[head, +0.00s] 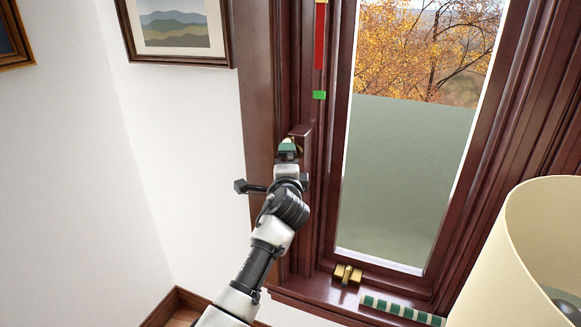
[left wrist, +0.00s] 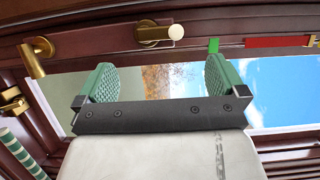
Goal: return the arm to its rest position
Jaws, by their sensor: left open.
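My left arm reaches up from the bottom in the head view. Its gripper (head: 288,150) is at the dark red window frame (head: 331,150), left of the glass. The left wrist view shows the same gripper (left wrist: 161,75) open, with its two green ribbed pads wide apart and nothing between them. A brass fitting with a cream knob (left wrist: 170,32) lies beyond the fingertips, apart from the pads in the picture. In the head view my gripper mostly hides this fitting. My right gripper is not in view.
A red strip (head: 320,40) and green marker (head: 319,95) sit on the frame above. A brass latch (head: 348,276) and a green-and-white striped rod (head: 400,310) are at the sill. A cream lampshade (head: 540,235) stands at right. White wall (head: 180,170) is clear at left.

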